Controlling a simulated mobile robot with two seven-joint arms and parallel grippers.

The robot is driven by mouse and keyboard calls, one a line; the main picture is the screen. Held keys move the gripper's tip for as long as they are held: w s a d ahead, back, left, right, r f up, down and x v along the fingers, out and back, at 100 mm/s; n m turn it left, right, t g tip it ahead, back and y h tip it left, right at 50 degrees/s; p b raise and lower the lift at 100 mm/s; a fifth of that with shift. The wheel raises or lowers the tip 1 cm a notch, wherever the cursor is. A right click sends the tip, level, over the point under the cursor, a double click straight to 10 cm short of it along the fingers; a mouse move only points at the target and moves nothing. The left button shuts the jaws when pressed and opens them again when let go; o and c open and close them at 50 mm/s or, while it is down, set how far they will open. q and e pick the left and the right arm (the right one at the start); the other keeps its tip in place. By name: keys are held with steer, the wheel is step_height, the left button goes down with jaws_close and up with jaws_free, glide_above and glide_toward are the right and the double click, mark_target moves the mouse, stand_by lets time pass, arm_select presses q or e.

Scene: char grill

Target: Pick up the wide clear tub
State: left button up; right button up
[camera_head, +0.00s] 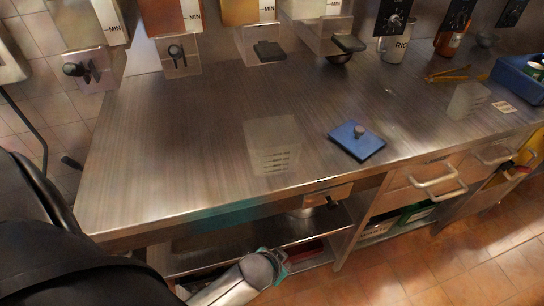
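A clear, see-through tub (273,146) stands on the steel counter near its front edge, left of the blue board. Faint lines show on its front lower part. A second see-through box (467,101) stands farther right on the counter and looks smaller. I cannot tell for sure which of the two is the wide one. Nothing touches either of them. Neither of my grippers shows clearly; a dark part of my body fills the lower left, and a silver link with a teal rim shows at the bottom, below the counter edge.
The steel counter (180,130) is mostly bare on its left. A blue board with a knob (357,141) lies right of the nearer tub. Dispensers (180,20) hang along the back. A blue crate (520,78), tongs (447,75) and canisters (397,45) stand at the back right.

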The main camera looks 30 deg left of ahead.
arm_select(q)
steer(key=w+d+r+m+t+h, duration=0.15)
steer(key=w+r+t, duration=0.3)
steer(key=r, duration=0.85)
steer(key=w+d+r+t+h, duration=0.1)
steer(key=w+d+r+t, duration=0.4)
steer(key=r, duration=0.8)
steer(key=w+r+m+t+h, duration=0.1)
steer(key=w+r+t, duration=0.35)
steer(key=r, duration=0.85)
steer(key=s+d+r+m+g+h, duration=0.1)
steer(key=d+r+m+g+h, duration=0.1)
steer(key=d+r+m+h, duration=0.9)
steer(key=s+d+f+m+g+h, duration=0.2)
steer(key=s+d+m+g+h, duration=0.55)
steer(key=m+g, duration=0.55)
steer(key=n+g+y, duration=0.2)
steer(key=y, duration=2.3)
glide_toward(302, 138)
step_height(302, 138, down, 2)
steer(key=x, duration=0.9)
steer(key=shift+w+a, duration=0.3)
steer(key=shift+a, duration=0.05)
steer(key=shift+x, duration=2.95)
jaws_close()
